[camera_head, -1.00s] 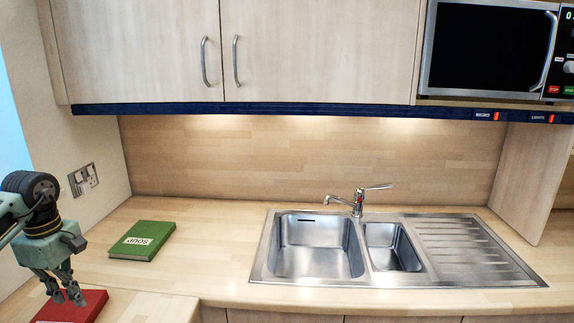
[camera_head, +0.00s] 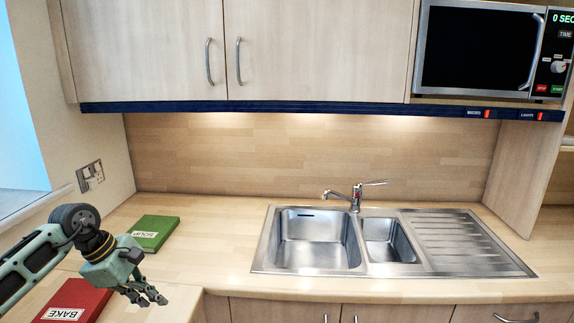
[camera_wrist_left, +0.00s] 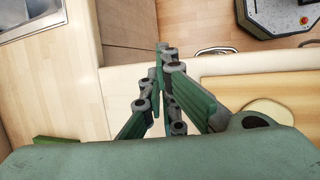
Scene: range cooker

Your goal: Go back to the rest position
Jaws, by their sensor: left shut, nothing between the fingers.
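My left gripper (camera_head: 150,296) is at the lower left of the head view, above the worktop and to the right of the red book (camera_head: 72,303). It is shut and empty. In the left wrist view its fingers (camera_wrist_left: 162,75) meet with nothing between them. The red book, labelled BAKE, lies flat on the worktop, partly cut off by the frame's lower edge. The green book (camera_head: 152,232), labelled SOUP, lies behind the gripper and apart from it. My right gripper is not in view.
The steel sink (camera_head: 310,248) with its tap (camera_head: 356,197) is set in the worktop at the middle. Wall cupboards (camera_head: 300,45) and a microwave (camera_head: 475,50) hang above. The worktop between green book and sink is clear. The wrist view shows a worktop edge and drawer handle below.

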